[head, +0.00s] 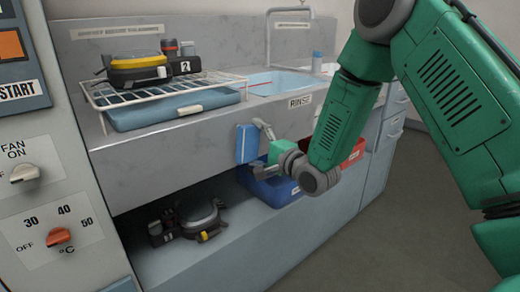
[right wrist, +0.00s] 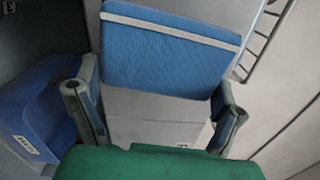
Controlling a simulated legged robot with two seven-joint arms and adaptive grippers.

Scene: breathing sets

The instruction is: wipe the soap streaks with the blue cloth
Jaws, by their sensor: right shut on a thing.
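The blue cloth (head: 246,143) is in my right gripper (head: 262,150), in front of the grey sink unit's front panel. In the right wrist view the cloth (right wrist: 165,55) looks like a flat blue pad with a pale band along its far edge. The fingers of my right gripper (right wrist: 155,84) stand on either side of its near part. I cannot tell whether the cloth touches the panel. I cannot make out clear soap streaks; the panel (head: 190,150) shows only faint mottled marks. My left gripper is not in view.
A white wire rack (head: 165,92) bears a breathing set (head: 140,70) above a blue tray (head: 160,112). A blue crate (head: 272,190) and red crate (head: 355,150) stand below. Another breathing set (head: 200,215) lies on the low shelf.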

